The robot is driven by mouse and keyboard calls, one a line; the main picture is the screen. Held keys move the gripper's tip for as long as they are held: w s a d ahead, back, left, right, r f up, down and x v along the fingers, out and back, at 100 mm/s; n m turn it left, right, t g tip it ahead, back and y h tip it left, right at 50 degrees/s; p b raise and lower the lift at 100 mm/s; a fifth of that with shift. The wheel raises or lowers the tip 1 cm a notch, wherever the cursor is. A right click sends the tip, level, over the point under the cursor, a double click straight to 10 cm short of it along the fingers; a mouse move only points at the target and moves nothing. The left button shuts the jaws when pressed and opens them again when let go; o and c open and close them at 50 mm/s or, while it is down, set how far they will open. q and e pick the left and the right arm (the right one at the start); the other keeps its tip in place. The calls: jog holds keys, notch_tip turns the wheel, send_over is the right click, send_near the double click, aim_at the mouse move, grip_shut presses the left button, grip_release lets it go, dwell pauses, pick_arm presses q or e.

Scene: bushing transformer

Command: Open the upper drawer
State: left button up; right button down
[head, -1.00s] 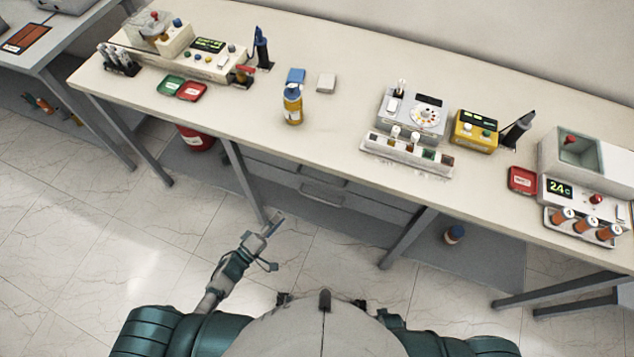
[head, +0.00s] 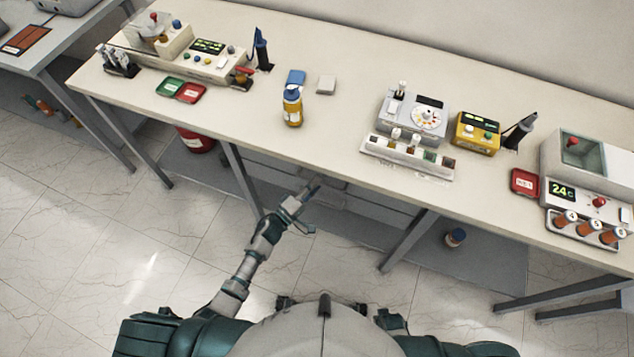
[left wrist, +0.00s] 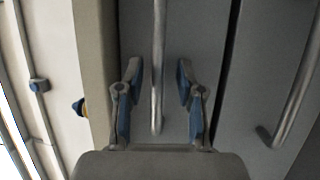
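The upper drawer's grey front (left wrist: 205,30) fills the middle of the left wrist view, beside the table's edge. Its metal bar handle (left wrist: 157,45) runs up and down in that view. My left gripper (left wrist: 159,75) is open, with one finger on each side of the handle and visible gaps to it; I cannot tell how deep the fingers reach. In the head view, my left gripper (head: 308,190) is at the drawer unit under the table, partly covering it. The drawer looks closed. My right gripper is not in view.
The long table (head: 340,120) overhangs the drawers and carries instruments and a yellow bottle (head: 292,106). A second drawer front (left wrist: 262,70) with its own handle (left wrist: 298,90) lies beside the upper one. Table legs (head: 243,178) flank the unit. The floor in front is clear.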

pick_arm(q)
jog(key=shift+w+d+r, duration=0.1)
jog(key=shift+w+d, duration=0.25)
jog(key=shift+w, duration=0.05)
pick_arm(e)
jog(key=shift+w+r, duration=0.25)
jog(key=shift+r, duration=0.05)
pick_arm(q)
jog(key=shift+c, duration=0.2)
grip_shut()
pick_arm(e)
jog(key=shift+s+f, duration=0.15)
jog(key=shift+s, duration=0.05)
pick_arm(q)
jog(key=shift+s+a, duration=0.1)
